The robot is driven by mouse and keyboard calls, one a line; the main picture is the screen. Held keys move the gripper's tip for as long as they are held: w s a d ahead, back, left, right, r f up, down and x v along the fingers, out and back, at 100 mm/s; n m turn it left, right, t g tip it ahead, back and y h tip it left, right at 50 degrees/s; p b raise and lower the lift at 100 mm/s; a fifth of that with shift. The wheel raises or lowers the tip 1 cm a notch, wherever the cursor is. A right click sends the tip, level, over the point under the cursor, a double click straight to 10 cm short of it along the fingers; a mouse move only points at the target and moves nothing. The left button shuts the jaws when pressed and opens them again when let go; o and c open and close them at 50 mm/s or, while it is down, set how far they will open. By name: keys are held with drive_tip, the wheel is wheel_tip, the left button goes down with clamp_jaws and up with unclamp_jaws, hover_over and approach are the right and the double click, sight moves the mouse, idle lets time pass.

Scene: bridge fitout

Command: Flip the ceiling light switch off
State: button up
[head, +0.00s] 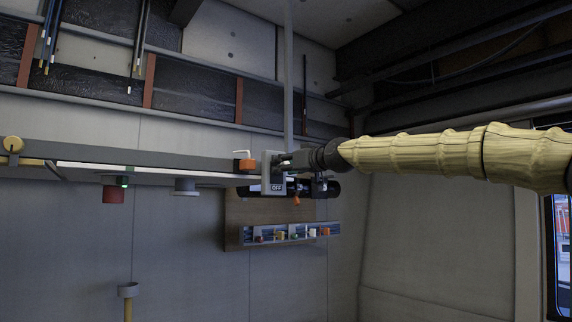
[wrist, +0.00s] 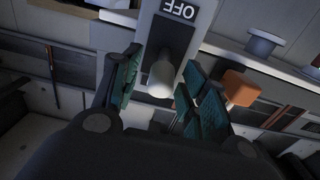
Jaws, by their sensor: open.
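The switch (head: 268,170) is a light grey plate with a dark slot on a long ceiling-height rail in the head view. Its OFF label (head: 277,188) is at its lower end. In the wrist view the switch plate (wrist: 146,22) shows close up, with the OFF label (wrist: 180,10) upside down at the top. A pale rounded lever (wrist: 162,78) sticks out of the dark slot. My gripper (wrist: 165,92) is open, its teal-padded fingers on either side of the lever. I cannot tell whether they touch it. In the head view my gripper (head: 288,161) is at the plate, partly hiding it.
An orange block (head: 246,164) sits on the rail left of the switch; it also shows beside my right finger in the wrist view (wrist: 240,88). A red fixture (head: 113,194) and a grey one (head: 186,187) hang farther left. A rack (head: 334,229) of small items is below.

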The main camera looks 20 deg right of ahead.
clamp_jaws()
drive_tip(key=shift+f+b, duration=0.15)
drive_tip(key=shift+b, duration=0.25)
drive_tip(key=f+t+b, duration=0.1)
drive_tip(key=b, duration=0.2)
drive_tip(key=shift+s+f+y+b, duration=0.1)
drive_tip(key=shift+y+b, duration=0.2)
drive_tip(key=shift+b, duration=0.05)
drive_tip(key=shift+f+t+y+b, duration=0.5)
drive_tip(key=shift+t+b, duration=0.85)
drive_tip(key=shift+b, duration=0.5)
drive_tip(key=shift+f+t+y+b, duration=0.5)
drive_tip(key=shift+t+b, duration=0.9)
drive_tip(key=shift+b, duration=0.5)
drive_tip(key=shift+f+t+y+b, duration=0.45)
drive_tip(key=shift+t+b, duration=0.9)
drive_tip(key=shift+b, duration=0.5)
